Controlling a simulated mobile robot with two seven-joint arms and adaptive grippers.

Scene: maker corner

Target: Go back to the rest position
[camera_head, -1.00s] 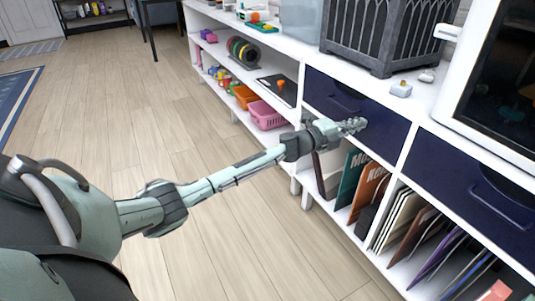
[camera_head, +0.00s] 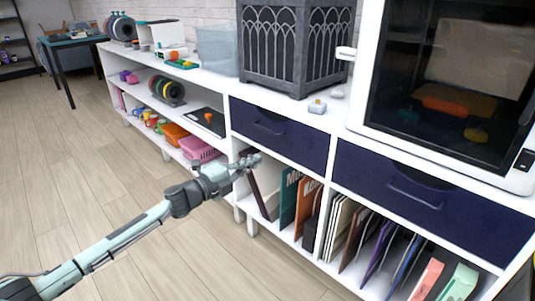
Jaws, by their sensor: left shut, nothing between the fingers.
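My left arm comes in from the lower left. Its gripper (camera_head: 250,161) is shut and empty, and in the picture it overlaps the white shelf just below the left navy drawer (camera_head: 280,132). I cannot tell whether it touches the shelf. The left drawer and the right navy drawer (camera_head: 420,195) both look closed. My right gripper is not in view.
The white shelf unit (camera_head: 205,85) runs along the wall. It holds a pink basket (camera_head: 198,150), an orange bin (camera_head: 174,133) and upright folders (camera_head: 290,198). A dark lattice box (camera_head: 290,45) and a white-framed machine (camera_head: 450,80) stand on top. The wooden floor (camera_head: 90,190) at left is clear.

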